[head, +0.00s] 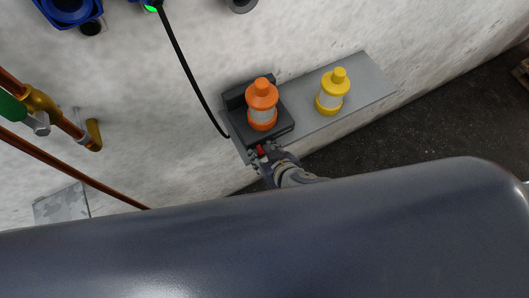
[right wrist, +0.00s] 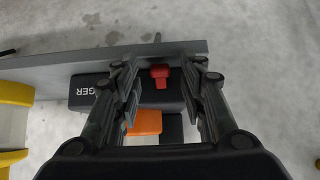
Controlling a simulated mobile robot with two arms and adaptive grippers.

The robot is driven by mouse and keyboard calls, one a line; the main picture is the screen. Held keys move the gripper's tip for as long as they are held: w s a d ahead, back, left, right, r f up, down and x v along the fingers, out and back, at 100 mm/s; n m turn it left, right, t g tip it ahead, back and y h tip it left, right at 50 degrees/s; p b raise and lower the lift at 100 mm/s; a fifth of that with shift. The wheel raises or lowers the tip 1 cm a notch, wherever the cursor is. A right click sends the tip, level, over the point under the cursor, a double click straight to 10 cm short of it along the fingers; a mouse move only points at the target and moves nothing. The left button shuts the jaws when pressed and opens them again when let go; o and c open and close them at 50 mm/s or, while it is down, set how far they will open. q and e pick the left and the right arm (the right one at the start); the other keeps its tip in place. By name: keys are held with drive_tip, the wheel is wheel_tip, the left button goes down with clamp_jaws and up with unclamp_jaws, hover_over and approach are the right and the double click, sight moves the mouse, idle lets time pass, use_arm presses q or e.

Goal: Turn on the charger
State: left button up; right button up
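The black charger (head: 277,126) sits at the left end of a grey wall shelf, with an orange lantern (head: 262,96) standing on it. Its front face, with white lettering, shows in the right wrist view (right wrist: 88,92). A small red switch (right wrist: 160,74) sticks out from that front; it also shows in the head view (head: 261,149). My right gripper (head: 262,157) is at the charger's front edge. In the right wrist view its fingers (right wrist: 163,88) are spread, one on each side of the red switch, with gaps showing. My left gripper is not in view.
The grey shelf (head: 360,84) also holds a yellow lantern (head: 332,92), right of the charger. A black cable (head: 184,64) runs down the wall to the charger's left side. Copper pipes (head: 70,127) with a brass fitting are on the left wall.

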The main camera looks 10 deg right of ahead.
clamp_jaws()
drive_tip(key=shift+r, duration=0.1)
drive_tip(key=shift+w+r+g, duration=0.1)
drive_tip(key=shift+g, duration=0.2)
drive_tip(key=shift+r+g, duration=0.1)
drive_tip(key=shift+g, duration=0.3)
